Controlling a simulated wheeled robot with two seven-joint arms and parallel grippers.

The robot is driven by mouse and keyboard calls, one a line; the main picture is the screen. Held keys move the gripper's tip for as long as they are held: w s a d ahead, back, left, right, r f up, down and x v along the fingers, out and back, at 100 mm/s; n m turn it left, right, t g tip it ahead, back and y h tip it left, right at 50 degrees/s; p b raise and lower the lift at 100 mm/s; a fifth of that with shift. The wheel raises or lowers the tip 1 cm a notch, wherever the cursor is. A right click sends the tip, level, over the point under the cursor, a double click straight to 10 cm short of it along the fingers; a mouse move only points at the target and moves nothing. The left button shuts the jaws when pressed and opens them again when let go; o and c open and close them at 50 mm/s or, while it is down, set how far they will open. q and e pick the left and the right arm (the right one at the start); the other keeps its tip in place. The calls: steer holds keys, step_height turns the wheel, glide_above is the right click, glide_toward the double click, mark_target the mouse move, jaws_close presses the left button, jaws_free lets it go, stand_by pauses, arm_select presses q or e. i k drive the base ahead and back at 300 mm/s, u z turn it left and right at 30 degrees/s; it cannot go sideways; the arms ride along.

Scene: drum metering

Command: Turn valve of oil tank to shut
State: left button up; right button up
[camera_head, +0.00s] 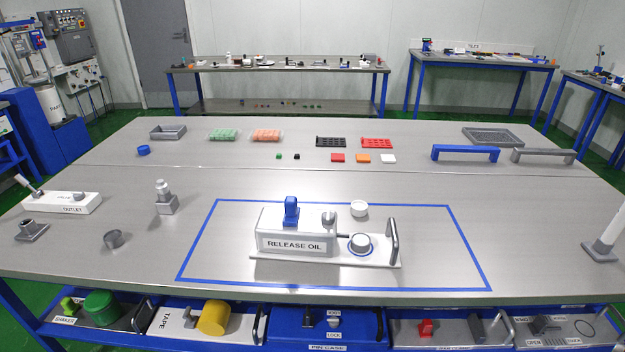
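The oil tank (296,243), a white and grey box labelled "RELEASE OIL", stands inside the blue taped rectangle on the table. A blue valve handle (291,211) stands upright on its top left. A small grey fitting (328,219) sits at its top right. I cannot tell from here whether the valve is open or shut. A white round cup (361,242) stands on the tank's base plate, to the right of the box, beside an upright dark handle (392,241). Neither of my grippers is in view.
A small white round part (359,208) lies behind the tank. A white outlet box (62,203) is at far left. Labelled drawers (325,328) line the front.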

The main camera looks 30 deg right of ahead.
mark_target(327, 217)
steer(key=z, duration=0.5)
steer(key=i, duration=0.9)
steer(key=z, duration=0.8)
